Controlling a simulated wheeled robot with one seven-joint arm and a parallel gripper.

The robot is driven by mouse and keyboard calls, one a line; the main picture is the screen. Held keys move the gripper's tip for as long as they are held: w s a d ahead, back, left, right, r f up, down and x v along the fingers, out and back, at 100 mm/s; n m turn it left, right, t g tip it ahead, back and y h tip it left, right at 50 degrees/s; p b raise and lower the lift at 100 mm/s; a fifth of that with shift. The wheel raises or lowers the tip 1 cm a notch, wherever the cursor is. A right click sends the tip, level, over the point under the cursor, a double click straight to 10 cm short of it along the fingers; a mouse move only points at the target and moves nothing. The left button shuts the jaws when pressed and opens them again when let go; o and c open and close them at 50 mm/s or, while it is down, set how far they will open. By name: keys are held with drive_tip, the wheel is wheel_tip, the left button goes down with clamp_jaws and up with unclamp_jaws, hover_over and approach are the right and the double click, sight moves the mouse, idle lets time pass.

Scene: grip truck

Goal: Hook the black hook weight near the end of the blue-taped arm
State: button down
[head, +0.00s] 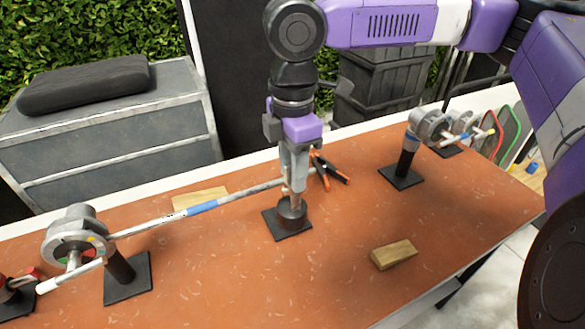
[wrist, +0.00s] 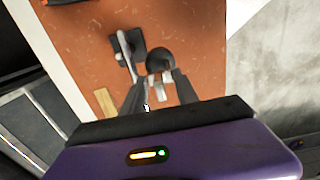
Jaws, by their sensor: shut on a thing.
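The black hook weight (head: 291,212) hangs upright below my gripper (head: 291,188), which points down and is shut on its light metal hook. In the wrist view the weight (wrist: 160,59) shows as a dark round body beyond the fingertips (wrist: 155,92). The white arm with blue tape (head: 202,208) runs from the left stand's clamp (head: 76,236) rightward and behind my fingers. The hook is close to the arm near its right end; I cannot tell whether they touch. A black square plate (head: 287,232) lies below the weight; whether they touch is unclear.
The orange-brown table (head: 230,275) holds wooden blocks (head: 394,254) in front and behind the arm (head: 185,196). An orange-and-black clamp (head: 328,171) is just right of my gripper. A right stand (head: 407,158) holds another rod. The front middle is clear.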

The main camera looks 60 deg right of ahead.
drive_tip(key=shift+w+d, duration=0.1)
drive_tip(key=shift+w, duration=0.1)
drive_tip(key=shift+w+d+p, duration=0.4)
drive_tip(key=shift+w+d, duration=0.25)
drive_tip(key=shift+w, duration=0.2)
drive_tip(key=shift+w+d+p, duration=0.35)
drive_tip(key=shift+w+d, duration=0.25)
drive_tip(key=shift+w, duration=0.25)
drive_tip(key=shift+w+d, duration=0.1)
drive_tip(key=shift+w, duration=0.05)
drive_tip(key=shift+f+b, duration=0.35)
drive_tip(key=shift+f, duration=0.7)
idle(0.5)
drive_tip(key=c, duration=0.9)
unclamp_jaws()
drive_tip(key=shift+o, duration=0.2)
wheel_tip(320, 180, up, 8)
drive_tip(key=shift+b, duration=0.3)
drive_tip(key=shift+f, duration=0.1)
